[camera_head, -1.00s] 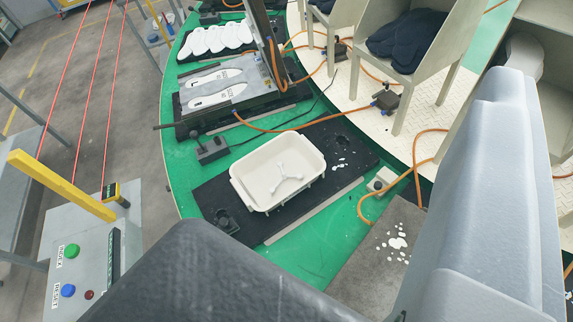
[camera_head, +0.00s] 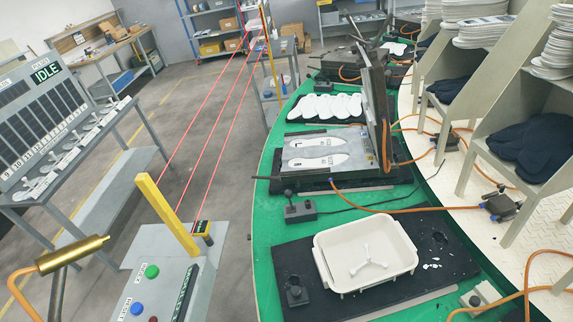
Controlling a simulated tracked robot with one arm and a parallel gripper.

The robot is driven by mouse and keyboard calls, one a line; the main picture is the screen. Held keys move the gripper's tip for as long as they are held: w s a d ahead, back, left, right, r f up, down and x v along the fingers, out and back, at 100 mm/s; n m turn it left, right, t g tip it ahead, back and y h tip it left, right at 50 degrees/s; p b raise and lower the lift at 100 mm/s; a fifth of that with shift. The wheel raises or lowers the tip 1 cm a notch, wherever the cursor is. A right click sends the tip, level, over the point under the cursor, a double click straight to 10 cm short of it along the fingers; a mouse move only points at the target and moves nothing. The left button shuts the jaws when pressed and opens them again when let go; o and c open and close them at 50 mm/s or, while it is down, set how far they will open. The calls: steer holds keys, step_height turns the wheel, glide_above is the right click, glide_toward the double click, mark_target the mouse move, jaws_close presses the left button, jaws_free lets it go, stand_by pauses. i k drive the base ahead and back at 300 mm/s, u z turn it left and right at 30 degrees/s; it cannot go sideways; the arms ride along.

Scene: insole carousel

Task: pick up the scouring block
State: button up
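I cannot make out a scouring block anywhere in this view. A white tray (camera_head: 330,283) sits on a black mat on the green carousel at the lower right. A small white three-armed piece (camera_head: 369,262) lies inside it or is part of its floor; I cannot tell which. My gripper is not in view, so its opening and anything in it are hidden.
A grey control box (camera_head: 150,258) with buttons and a yellow post (camera_head: 166,215) stands in front left. Red light beams run beyond it. A brass cylinder (camera_head: 72,254) is at far left. An insole press (camera_head: 335,153) and orange hoses crowd the carousel. Grey floor (camera_head: 225,110) is open.

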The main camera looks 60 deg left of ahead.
mark_target(296, 296)
steer(key=u, duration=0.55)
steer(key=k, duration=0.9)
steer(key=u, duration=0.4)
steer(key=i, duration=0.5)
steer(key=u, duration=0.05)
